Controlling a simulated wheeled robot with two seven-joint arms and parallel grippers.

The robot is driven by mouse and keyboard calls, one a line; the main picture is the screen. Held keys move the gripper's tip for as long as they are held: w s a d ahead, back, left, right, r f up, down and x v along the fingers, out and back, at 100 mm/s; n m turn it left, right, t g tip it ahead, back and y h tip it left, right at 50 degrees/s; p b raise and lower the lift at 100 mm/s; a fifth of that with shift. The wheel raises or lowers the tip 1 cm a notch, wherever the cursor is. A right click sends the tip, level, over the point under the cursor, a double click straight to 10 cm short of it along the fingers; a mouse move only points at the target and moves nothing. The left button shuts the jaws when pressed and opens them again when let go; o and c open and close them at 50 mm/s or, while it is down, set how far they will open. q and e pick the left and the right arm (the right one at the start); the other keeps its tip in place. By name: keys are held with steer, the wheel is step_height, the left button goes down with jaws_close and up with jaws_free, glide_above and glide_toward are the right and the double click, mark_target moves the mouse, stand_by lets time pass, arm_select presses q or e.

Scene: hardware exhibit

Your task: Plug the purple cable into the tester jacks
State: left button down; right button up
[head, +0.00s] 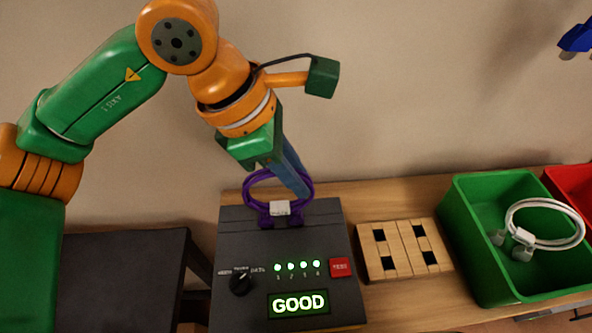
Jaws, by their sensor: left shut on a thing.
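The purple cable (262,181) is a coiled loop with a white tag (280,208), standing at the back of the dark tester (232,254). Its two purple ends meet the tester's top, where the jacks are hidden beneath them. The tester's screen (299,304) reads GOOD and its row of numbered lights glows green. My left gripper (300,190) points down at the coil with its blue fingers shut on the purple cable. A blue part at the top right edge looks like my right gripper (576,40); it is cut off and its jaws are unclear.
A wooden block with square dark holes (403,250) lies right of the tester. A green bin (477,240) holds a white cable (546,243), with a red bin (572,190) beyond it. A dark surface (120,270) is at left. The wall is behind.

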stand_by(0.4)
arm_select(q)
steer(key=shift+c, duration=0.5)
jaws_free()
steer(key=shift+f, duration=0.1)
steer(key=shift+p+v, duration=2.45)
steer(key=shift+v, duration=1.4)
steer(key=shift+f, duration=0.1)
